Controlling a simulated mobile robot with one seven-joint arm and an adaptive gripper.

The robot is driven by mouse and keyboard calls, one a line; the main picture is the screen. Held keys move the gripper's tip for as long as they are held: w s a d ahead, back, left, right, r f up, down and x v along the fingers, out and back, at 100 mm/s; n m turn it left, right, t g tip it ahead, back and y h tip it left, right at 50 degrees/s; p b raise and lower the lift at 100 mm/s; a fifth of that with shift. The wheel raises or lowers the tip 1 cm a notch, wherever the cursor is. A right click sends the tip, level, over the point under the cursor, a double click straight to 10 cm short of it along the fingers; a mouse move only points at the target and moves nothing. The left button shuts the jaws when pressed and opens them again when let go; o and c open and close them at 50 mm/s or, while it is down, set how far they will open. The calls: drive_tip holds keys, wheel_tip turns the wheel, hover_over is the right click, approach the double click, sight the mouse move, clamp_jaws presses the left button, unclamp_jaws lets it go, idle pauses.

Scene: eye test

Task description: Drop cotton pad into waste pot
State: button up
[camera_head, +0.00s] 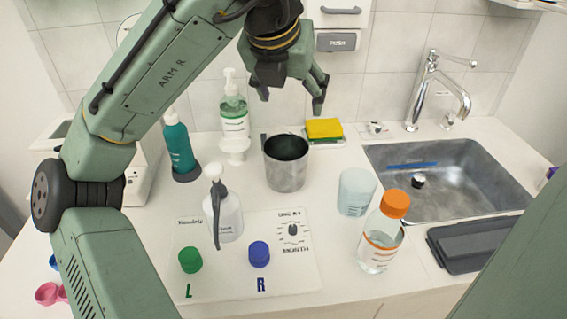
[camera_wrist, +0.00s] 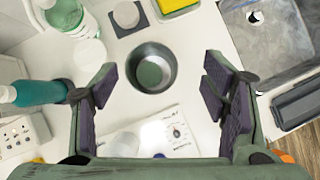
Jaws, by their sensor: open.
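The waste pot seems to be the grey metal pot (camera_head: 286,177), standing upright on the white counter. It also shows in the wrist view (camera_wrist: 169,66), just beyond the space between my fingers. A pale greenish round patch (camera_wrist: 150,74) shows inside it; I cannot tell whether this is a cotton pad or the pot's floor. A white round piece (camera_head: 234,146) lies left of the pot, in front of the green-labelled pump bottle; I cannot tell if it is a pad. My gripper (camera_head: 291,103) is open and empty above and behind the pot; its spread fingers show in the wrist view (camera_wrist: 160,92).
A teal bottle (camera_head: 179,147) and a white pump bottle (camera_head: 226,215) stand left of the pot. A yellow sponge (camera_head: 324,128) lies behind it. A white cup (camera_head: 356,192) and an orange-capped bottle (camera_head: 381,235) stand right, by the sink (camera_head: 465,190).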

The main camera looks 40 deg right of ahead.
drive_tip(key=v, duration=0.6)
idle(0.4)
